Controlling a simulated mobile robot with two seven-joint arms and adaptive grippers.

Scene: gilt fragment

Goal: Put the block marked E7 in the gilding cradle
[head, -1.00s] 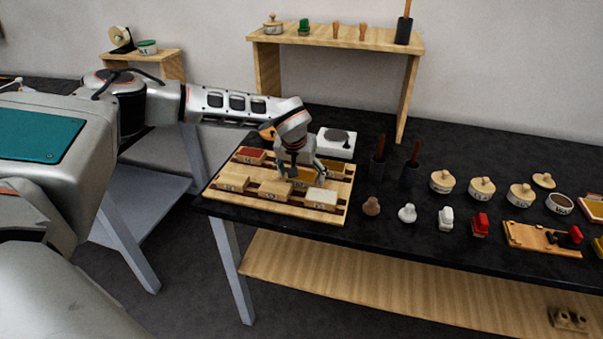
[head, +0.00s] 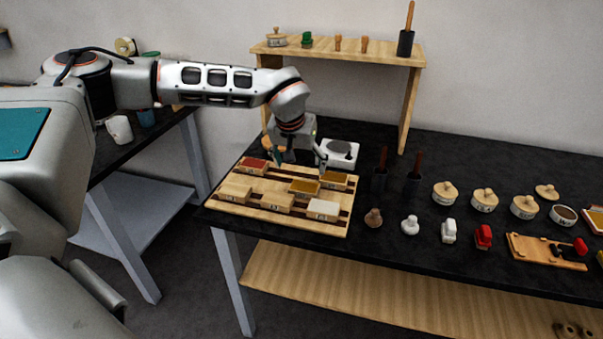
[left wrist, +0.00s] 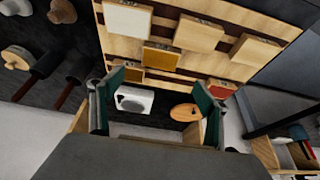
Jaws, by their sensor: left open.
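Several label-bearing blocks sit in a slotted wooden tray (head: 213,203); the labels are too small to read, so I cannot tell which is E7. They include a yellow-topped block (head: 304,187), a white-topped block (head: 323,209), a red-topped block (head: 253,165) and plain wooden blocks (head: 277,202). My left gripper (head: 300,163) is open and empty above the tray's back part. The left wrist view shows its spread green fingers (left wrist: 160,90), with the yellow-topped block (left wrist: 161,58) beyond them. A wooden jig (head: 530,250) at the right may be the gilding cradle; I cannot be sure.
A white device (head: 340,153) stands behind the tray. Dark holders with upright handles (head: 379,178), knobbed stamps (head: 410,225) and lidded pots (head: 484,200) stand to the right. A wooden shelf (head: 340,54) rises at the back.

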